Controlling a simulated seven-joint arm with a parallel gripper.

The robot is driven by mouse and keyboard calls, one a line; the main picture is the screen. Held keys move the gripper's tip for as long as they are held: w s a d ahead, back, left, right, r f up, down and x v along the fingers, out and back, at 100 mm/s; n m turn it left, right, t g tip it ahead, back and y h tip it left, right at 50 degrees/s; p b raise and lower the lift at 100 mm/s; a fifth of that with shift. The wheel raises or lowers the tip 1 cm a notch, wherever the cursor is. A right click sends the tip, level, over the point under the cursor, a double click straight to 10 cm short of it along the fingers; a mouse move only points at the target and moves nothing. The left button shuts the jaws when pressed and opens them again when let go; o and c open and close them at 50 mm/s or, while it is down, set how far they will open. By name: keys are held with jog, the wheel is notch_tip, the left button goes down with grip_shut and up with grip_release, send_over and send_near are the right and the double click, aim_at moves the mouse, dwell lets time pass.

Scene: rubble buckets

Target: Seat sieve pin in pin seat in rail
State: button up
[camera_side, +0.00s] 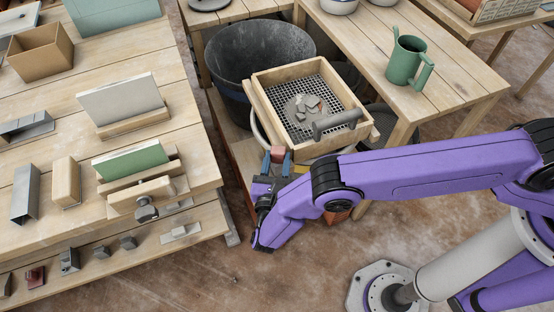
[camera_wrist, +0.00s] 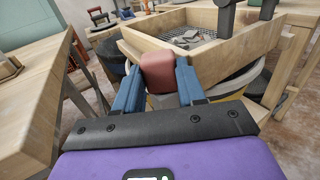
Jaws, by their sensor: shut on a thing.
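My gripper (camera_side: 276,158) is shut on a reddish block, which I take as the sieve pin (camera_side: 277,153). In the wrist view, the pin (camera_wrist: 158,72) sits between the two blue fingertips (camera_wrist: 157,82), its rounded end facing away from me. The pin is just in front of the wooden sieve frame (camera_side: 298,148), close to its near left corner. A wooden rail (camera_side: 262,112) runs along the sieve's left side. I cannot make out the pin seat, and whether the pin touches the wood is unclear.
The sieve, with rubble (camera_side: 305,106) on its mesh, sits over a pale bucket (camera_side: 262,138). A dark bucket (camera_side: 240,75) stands behind. A workbench (camera_side: 70,110) is at left, and a table with a green watering can (camera_side: 407,60) is at right.

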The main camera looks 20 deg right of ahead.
jog(key=o, duration=1.1)
jog(key=shift+o, duration=0.2)
jog(key=shift+s, duration=0.1)
jog(key=v, duration=1.7)
jog(key=shift+s+a, duration=0.1)
